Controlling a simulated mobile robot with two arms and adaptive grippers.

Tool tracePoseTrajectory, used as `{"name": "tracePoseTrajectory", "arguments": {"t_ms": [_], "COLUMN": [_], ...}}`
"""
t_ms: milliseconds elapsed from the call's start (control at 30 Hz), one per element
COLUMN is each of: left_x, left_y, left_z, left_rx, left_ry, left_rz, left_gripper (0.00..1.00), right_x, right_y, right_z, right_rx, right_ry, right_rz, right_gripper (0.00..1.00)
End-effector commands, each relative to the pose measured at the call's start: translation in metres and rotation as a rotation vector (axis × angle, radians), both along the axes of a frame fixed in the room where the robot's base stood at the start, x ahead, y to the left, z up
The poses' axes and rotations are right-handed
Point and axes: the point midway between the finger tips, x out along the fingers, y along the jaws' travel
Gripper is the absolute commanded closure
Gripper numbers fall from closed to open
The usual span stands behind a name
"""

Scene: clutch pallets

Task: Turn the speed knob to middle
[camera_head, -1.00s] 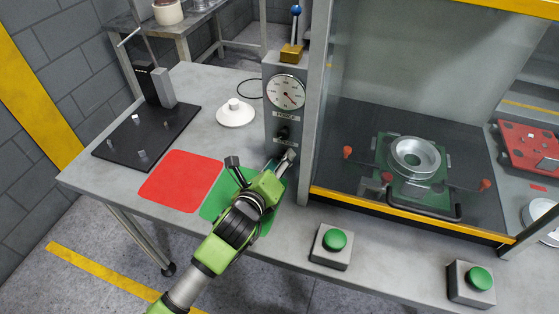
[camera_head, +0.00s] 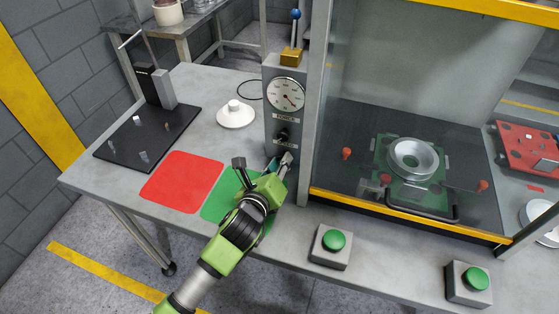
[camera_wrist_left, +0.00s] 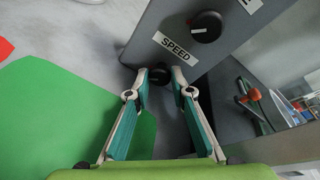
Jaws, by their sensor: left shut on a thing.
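The grey control box (camera_head: 284,75) stands left of the glass-walled press. The speed knob (camera_wrist_left: 160,75) is small, round and black, below the SPEED label (camera_wrist_left: 173,47) in the left wrist view. My left gripper (camera_wrist_left: 160,78) is shut on the speed knob, with a fingertip on either side of it. In the head view my left gripper (camera_head: 280,162) is at the lower front of the box and hides this knob. The knob's pointer mark cannot be made out. My right gripper is not in view.
A second black knob (camera_head: 282,136) sits just above, under the FORCE label and round dial (camera_head: 286,95). Red (camera_head: 182,181) and green (camera_head: 222,202) mats lie on the table. A green button (camera_head: 334,240) stands in front of the press. A white round piece (camera_head: 235,115) is left of the box.

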Motion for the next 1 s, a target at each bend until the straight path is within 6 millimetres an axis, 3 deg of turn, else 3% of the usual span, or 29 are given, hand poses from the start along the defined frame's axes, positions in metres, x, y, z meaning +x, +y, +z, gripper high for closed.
{"name": "tracePoseTrajectory", "arguments": {"t_ms": [533,1000], "left_x": [-0.001,-0.001], "left_y": [-0.003,-0.004], "left_z": [0.000,-0.001], "left_rx": [0.363,0.466], "left_ry": [-0.116,-0.152], "left_rz": [-0.001,0.000], "left_gripper": [1.00,1.00], "right_x": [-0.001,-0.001], "right_y": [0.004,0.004], "right_z": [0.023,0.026], "right_rx": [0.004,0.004], "right_ry": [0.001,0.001], "right_rz": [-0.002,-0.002], "right_gripper": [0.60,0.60]}}
